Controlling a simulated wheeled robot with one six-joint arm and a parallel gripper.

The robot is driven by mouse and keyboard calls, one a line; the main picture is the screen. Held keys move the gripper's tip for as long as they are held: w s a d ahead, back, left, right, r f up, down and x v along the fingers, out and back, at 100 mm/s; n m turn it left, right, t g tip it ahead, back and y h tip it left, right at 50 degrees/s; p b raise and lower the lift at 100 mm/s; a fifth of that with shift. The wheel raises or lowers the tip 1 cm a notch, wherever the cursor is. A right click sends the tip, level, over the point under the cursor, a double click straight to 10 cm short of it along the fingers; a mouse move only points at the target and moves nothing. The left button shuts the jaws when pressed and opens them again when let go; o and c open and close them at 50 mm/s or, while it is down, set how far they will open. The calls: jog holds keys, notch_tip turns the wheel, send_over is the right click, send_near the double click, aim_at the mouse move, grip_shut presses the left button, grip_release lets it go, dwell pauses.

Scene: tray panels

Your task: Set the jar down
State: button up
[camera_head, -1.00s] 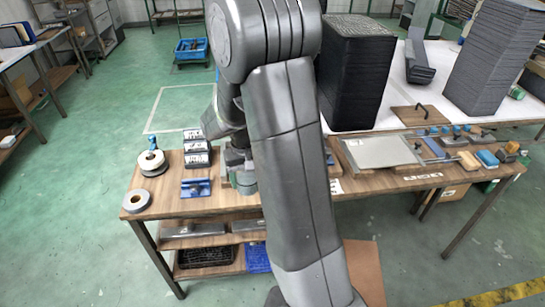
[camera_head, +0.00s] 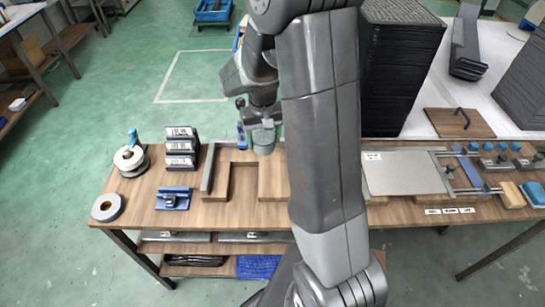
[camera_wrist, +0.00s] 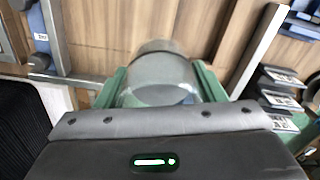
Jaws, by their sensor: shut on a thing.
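The jar (camera_wrist: 157,80) is a grey, glassy cylinder with a rounded top in the wrist view. It sits between the green fingers of my gripper (camera_wrist: 160,76), which are shut on its sides. In the head view my gripper (camera_head: 262,126) hangs over the far edge of the wooden bench, left of my arm, with the jar (camera_head: 263,149) showing small and grey-green below it. I cannot tell whether the jar's base touches the bench. My gripper hides part of the jar.
The wooden bench (camera_head: 130,204) holds a raised wooden frame (camera_head: 216,186), labelled black holders (camera_head: 181,147), a blue fixture (camera_head: 172,199), tape rolls (camera_head: 107,208) and a grey panel (camera_head: 405,174). A tall black stack (camera_head: 402,70) stands behind, right of my arm.

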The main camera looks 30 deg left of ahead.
notch_tip(320, 180, down, 10)
jog(key=shift+r+p, duration=0.15)
jog(key=shift+p, duration=0.4)
jog(key=o, duration=0.8)
jog(key=shift+f, duration=0.2)
jog(key=o, duration=0.5)
jog(key=shift+r, duration=0.1)
